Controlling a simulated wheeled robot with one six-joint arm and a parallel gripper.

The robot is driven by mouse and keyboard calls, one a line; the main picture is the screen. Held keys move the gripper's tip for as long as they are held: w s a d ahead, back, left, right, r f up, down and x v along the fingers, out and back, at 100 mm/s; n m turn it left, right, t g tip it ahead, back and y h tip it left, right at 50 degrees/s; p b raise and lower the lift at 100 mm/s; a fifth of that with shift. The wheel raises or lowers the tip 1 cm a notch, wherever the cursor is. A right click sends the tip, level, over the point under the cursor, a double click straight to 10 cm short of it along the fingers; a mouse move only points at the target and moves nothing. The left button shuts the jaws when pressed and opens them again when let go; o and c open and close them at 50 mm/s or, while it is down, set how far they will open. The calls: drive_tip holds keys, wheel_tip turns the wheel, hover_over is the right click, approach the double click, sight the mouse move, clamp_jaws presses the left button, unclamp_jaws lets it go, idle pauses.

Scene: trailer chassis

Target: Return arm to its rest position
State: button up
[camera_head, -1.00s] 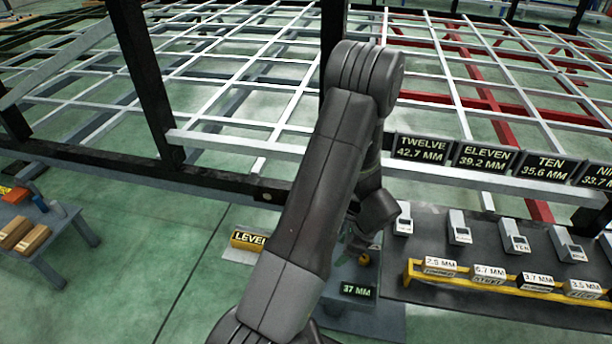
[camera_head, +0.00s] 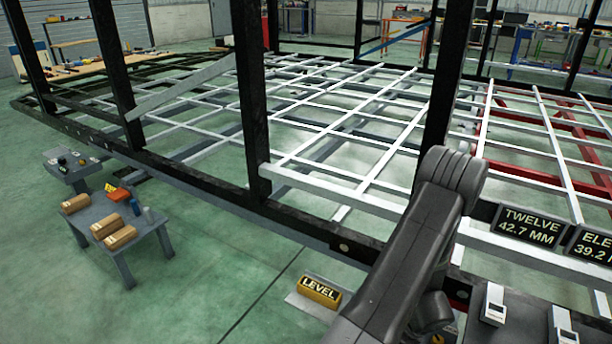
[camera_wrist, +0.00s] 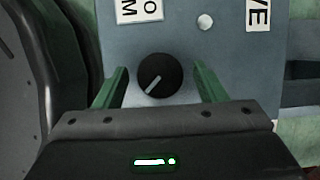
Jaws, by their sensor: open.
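My arm (camera_head: 403,255) reaches up from the bottom of the head view, bends at the elbow and hangs down on the far side. Its end is out of that frame. In the wrist view my gripper (camera_wrist: 159,80) is open, with two green fingers apart. A black round knob (camera_wrist: 160,78) with a pale pointer line shows between the fingers, on a blue-grey panel (camera_wrist: 190,50). I see nothing held. I cannot tell how far the fingers are from the panel.
The trailer chassis frame (camera_head: 300,175) with black uprights fills the middle. A yellow LEVEL block (camera_head: 319,291) lies in front. Grey devices (camera_head: 493,303) and a TWELVE sign (camera_head: 529,225) are right. Green floor is free at front left.

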drive_tip(key=p+v, duration=0.5)
drive_tip(key=v, duration=0.9)
drive_tip(key=b+x, duration=0.5)
drive_tip(key=x, duration=0.9)
drive_tip(key=shift+w+n, duration=0.1)
drive_tip(key=shift+n, duration=0.2)
drive_tip(key=n+g, duration=0.1)
drive_tip(key=n, duration=0.2)
drive_tip(key=shift+w+n+y, duration=0.1)
drive_tip(key=shift+n+y, duration=0.3)
drive_tip(key=n+g, duration=0.1)
drive_tip(key=n, duration=0.2)
drive_tip(key=n+g, duration=0.1)
drive_tip(key=n, duration=0.1)
drive_tip(key=shift+w+n+g, duration=0.1)
drive_tip(key=shift+n+g, duration=0.3)
drive_tip(key=n, duration=0.2)
drive_tip(key=n+g+h, duration=0.1)
drive_tip(key=n, duration=0.2)
drive_tip(key=shift+w+a+g+b, duration=0.1)
drive_tip(key=shift+g+b, duration=0.2)
drive_tip(key=n+h, duration=0.1)
drive_tip(key=n, duration=0.2)
drive_tip(key=n+g+h, duration=0.1)
drive_tip(key=n, duration=0.2)
drive_tip(key=shift+w+b, duration=0.1)
drive_tip(key=shift+b, duration=0.25)
drive_tip(key=shift+a, duration=0.1)
